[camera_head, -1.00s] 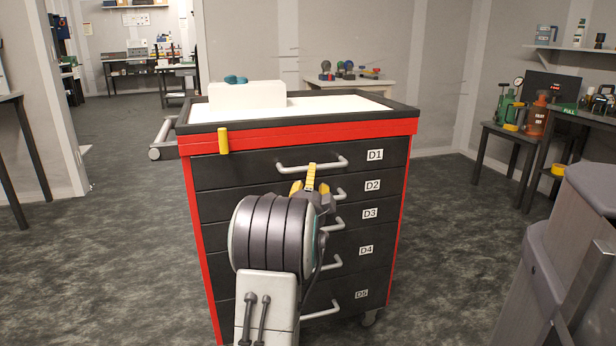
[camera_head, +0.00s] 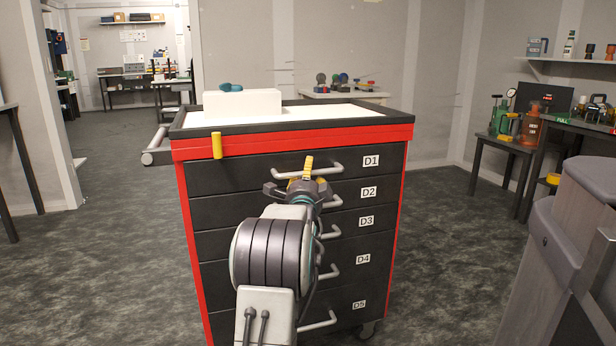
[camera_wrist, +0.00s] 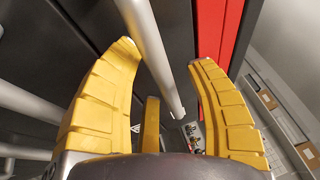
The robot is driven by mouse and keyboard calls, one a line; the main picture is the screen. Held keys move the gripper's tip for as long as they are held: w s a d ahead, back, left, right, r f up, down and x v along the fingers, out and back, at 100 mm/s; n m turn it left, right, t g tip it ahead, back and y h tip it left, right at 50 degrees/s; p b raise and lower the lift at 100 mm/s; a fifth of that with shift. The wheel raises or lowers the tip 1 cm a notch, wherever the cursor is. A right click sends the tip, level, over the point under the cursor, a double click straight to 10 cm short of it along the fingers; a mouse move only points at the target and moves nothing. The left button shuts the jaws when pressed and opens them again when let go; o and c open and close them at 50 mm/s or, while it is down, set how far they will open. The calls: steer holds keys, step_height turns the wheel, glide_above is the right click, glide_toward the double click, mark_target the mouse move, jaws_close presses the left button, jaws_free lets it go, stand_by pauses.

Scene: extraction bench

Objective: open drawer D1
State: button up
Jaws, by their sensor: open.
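Drawer D1 (camera_head: 230,178) is the top black drawer of a red-and-black cabinet, just under the red rim. Its front is flush with the cabinet, so it looks closed. Its silver bar handle (camera_head: 329,169) runs across the middle, left of the D1 label (camera_head: 371,161). My gripper (camera_head: 307,172) is at this handle, with its yellow fingers partly covering it. Contact cannot be told.
Drawers D2 to D5 lie below, with handles close under my gripper; the D2 handle (camera_head: 333,202) is nearest. A yellow tab (camera_head: 217,145) hangs on the rim at left. A white box (camera_head: 243,104) stands on top. Floor (camera_head: 110,250) to the left is clear.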

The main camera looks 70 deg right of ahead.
steer(key=shift+o, duration=0.3)
jaws_close()
stand_by(0.3)
